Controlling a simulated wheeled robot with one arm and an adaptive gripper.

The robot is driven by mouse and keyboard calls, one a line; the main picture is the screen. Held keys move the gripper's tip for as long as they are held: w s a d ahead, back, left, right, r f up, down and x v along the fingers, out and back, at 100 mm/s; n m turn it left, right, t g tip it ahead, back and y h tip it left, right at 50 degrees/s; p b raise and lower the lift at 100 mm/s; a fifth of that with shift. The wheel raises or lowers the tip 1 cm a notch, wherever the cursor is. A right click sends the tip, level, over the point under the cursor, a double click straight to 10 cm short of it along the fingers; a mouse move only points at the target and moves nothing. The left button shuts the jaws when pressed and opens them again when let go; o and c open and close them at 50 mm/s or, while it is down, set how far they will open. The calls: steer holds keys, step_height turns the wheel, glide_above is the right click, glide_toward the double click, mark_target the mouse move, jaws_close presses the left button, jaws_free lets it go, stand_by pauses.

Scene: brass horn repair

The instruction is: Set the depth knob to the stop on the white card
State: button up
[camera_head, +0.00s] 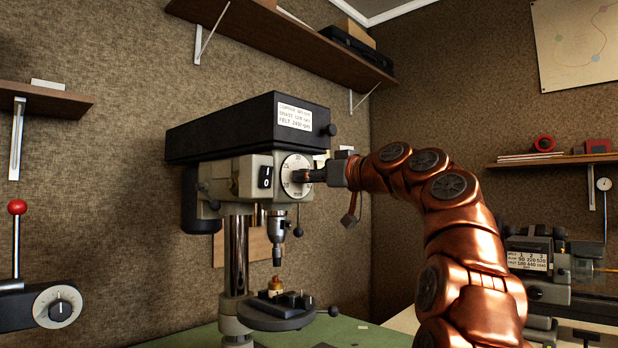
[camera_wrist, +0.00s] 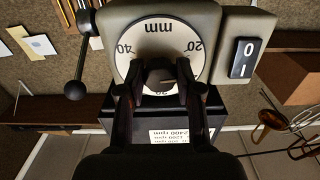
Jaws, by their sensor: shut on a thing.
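The depth knob (camera_wrist: 160,80) is a dark knob at the centre of a white round dial (camera_wrist: 135,50) marked in mm on the drill press. The wrist view shows the dial upside down, with 40 at left and 20 at right; its lowest marks are partly hidden. My gripper (camera_wrist: 161,90) is shut on the knob, one finger on each side. In the head view my gripper (camera_head: 304,176) reaches the dial (camera_head: 291,190) from the right. The knob's exact setting is not readable. A white card (camera_wrist: 40,45) hangs on the wall, its writing unreadable.
The drill press (camera_head: 240,135) has a white speed label (camera_head: 295,115), a switch (camera_head: 265,177) beside the dial and a chuck (camera_head: 277,235) above its small table (camera_head: 275,314). A ball-ended lever (camera_wrist: 78,88) is close to the dial. Shelves (camera_head: 285,38) are above.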

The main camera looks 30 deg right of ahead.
jaws_close()
steer(key=shift+r+m+p, duration=0.1)
steer(key=shift+m+p, duration=0.2)
steer(key=shift+a+r+m+p, duration=0.1)
steer(key=shift+m+p, duration=10.5)
steer(key=shift+m, duration=0.8)
